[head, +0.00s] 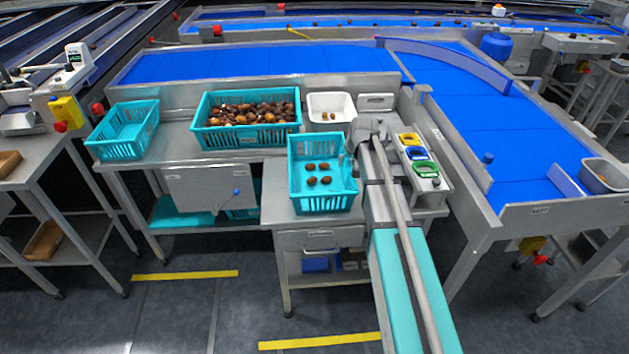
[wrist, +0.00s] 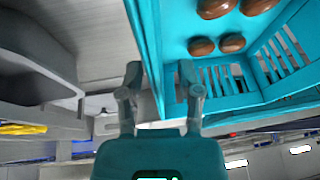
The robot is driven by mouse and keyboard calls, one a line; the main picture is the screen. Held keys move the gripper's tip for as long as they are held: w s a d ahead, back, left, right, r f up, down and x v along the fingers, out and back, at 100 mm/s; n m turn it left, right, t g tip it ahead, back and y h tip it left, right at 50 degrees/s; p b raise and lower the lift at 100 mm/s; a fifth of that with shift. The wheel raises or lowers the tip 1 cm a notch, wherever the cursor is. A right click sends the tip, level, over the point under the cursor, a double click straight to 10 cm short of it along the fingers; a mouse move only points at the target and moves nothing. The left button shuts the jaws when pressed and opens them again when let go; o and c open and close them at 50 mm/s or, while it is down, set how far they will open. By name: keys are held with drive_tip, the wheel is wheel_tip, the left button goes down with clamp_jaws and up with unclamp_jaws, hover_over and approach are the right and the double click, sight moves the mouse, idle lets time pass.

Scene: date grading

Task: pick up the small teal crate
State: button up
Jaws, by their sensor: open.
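The small teal crate (head: 325,203) stands on the metal table, left of my arm, with several brown dates lying inside. In the wrist view its slatted wall (wrist: 230,82) and some dates fill the upper right. My gripper (head: 355,145) is at the crate's right side in the head view. In the wrist view my gripper (wrist: 160,80) is open, its two fingers apart with the crate's near wall running down between them. Whether either finger touches the wall cannot be told.
A larger teal crate (head: 247,139) full of dates, an empty teal crate (head: 128,151) and a white tub (head: 331,98) stand nearby. A panel with yellow, blue and green rings (head: 413,153) is to the right. Blue conveyors lie behind and right.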

drive_tip(key=shift+w+f+b, duration=0.2)
drive_tip(key=shift+f+b, duration=0.1)
drive_tip(key=shift+f, duration=0.2)
clamp_jaws()
idle(0.3)
